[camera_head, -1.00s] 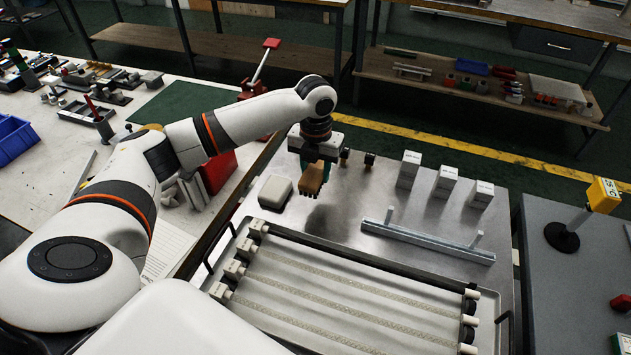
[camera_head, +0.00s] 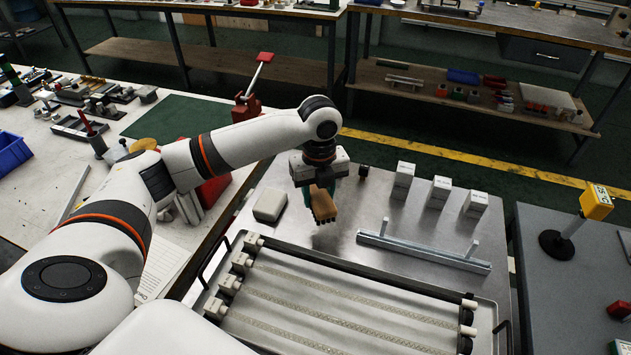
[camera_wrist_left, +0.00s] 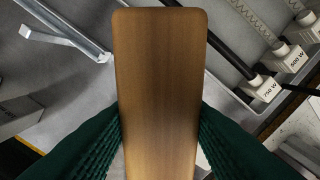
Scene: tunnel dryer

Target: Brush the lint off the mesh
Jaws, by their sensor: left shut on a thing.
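My left gripper (camera_head: 317,192) is shut on a brush with a tan wooden body (camera_head: 323,206), above the metal bench top. In the left wrist view the green fingers press on both sides of the wooden block (camera_wrist_left: 158,85); its underside is hidden there. The brush is just beyond the far edge of a shallow metal tray (camera_head: 285,249) and apart from it. I cannot make out a mesh or lint. My right gripper is not in view.
A grey bar with two upright pegs (camera_head: 424,250) lies right of the brush. Several white boxes (camera_head: 403,180) stand behind it. A pale rounded block (camera_head: 269,205) sits left of the brush. Dark tray handles (camera_head: 214,261) stick out. A yellow sign (camera_head: 596,200) stands right.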

